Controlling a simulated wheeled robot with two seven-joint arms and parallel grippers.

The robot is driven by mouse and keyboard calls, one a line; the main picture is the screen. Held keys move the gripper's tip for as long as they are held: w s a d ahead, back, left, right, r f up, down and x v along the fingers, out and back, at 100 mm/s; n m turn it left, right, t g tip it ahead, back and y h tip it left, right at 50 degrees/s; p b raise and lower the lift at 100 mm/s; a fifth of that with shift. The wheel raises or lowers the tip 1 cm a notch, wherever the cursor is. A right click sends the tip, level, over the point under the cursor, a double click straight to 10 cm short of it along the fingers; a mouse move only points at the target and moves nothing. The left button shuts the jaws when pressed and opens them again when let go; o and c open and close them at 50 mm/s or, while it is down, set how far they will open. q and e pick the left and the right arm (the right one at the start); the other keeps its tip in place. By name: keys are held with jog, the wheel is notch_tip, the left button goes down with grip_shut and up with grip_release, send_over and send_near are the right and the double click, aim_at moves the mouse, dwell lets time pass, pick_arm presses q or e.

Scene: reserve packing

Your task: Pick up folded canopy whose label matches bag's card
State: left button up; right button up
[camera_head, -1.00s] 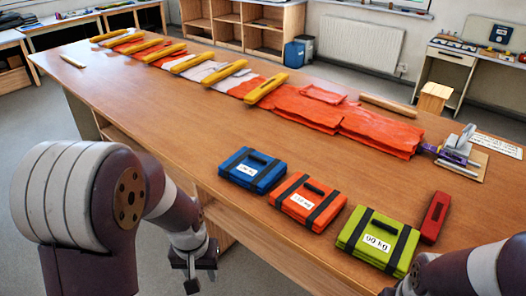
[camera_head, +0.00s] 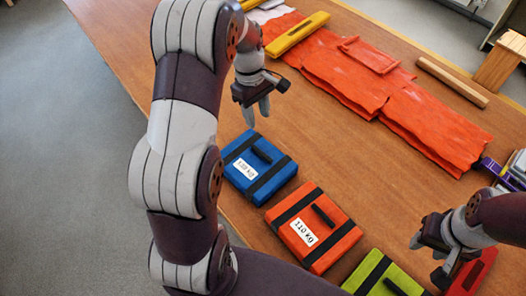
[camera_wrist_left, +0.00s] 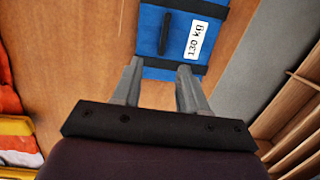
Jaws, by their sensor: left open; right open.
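A blue folded canopy (camera_head: 240,180) with black straps lies on the table; its label reads 130 kg in the left wrist view (camera_wrist_left: 183,28). An orange folded canopy (camera_head: 336,247) labelled 110 kg lies to its right. A green canopy (camera_head: 357,274) is partly cut off by the lower edge, its label out of view. My left gripper (camera_head: 257,117) is open and empty, above and just behind the blue canopy; in the wrist view its fingers (camera_wrist_left: 156,88) point at it. My right gripper (camera_head: 428,262) is near the green canopy and a red case, empty as far as I see. No bag card is readable.
A long orange fabric (camera_head: 432,125) is spread across the back of the table, with a yellow bar (camera_head: 297,34) and a wooden bar (camera_head: 452,82) near it. A red case (camera_head: 478,272) lies at lower right. Bare wood separates canopies and fabric.

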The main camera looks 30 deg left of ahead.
pick_arm(q)
notch_tip(320, 180, down, 2)
jog(key=b, duration=0.2)
jog(key=p, duration=0.2)
send_over(262, 152)
jog(key=a, duration=0.1)
jog(key=f, duration=0.5)
jog(key=shift+w+f, duration=0.1)
jog(key=shift+w, duration=0.25)
jog(key=f, duration=0.1)
jog(key=f+p, duration=0.1)
jog(key=s+f, duration=0.1)
jog(key=f, duration=0.1)
jog(key=shift+d+p, duration=0.3)
jog(key=shift+p, duration=0.1)
jog(key=shift+f, duration=0.35)
jog(key=shift+w+f, duration=0.15)
grip_shut()
pick_arm(e)
jog(key=shift+s+r, duration=0.3)
jog(key=shift+r, duration=0.4)
